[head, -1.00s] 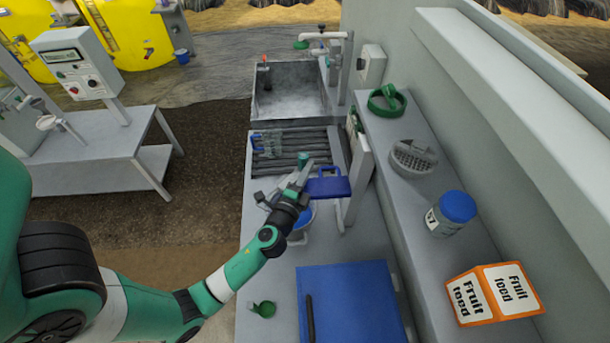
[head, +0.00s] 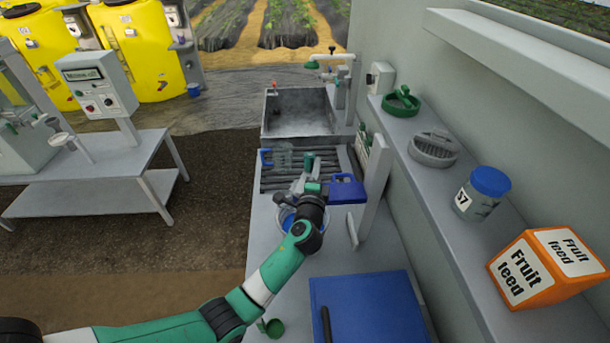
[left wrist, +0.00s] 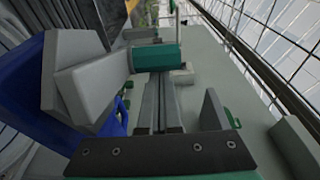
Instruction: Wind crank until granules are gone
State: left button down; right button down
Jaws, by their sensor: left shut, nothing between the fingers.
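My left gripper (head: 302,180) is shut and empty over the grey bench. In the left wrist view its two grey fingers (left wrist: 160,105) lie close together and point at a green cylindrical grip (left wrist: 158,57), which looks like the crank's handle. The grip also shows in the head view (head: 309,160), just beyond the fingertips. I cannot tell whether they touch. A vessel with blue in it (head: 287,221) stands under my wrist, largely hidden by it. No granules can be made out. My right gripper is not in view.
A blue jug-like container (head: 348,189) is close on the right of my gripper, beside a grey upright panel (head: 374,185). A blue mat (head: 372,308) lies nearer. The shelf at right holds a blue-lidded jar (head: 482,193) and an orange fruit feed box (head: 545,267).

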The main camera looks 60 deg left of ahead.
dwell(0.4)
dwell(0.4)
pick_arm(q)
jog(key=p+v, duration=0.1)
jog(key=v, duration=1)
jog(key=shift+d, duration=0.25)
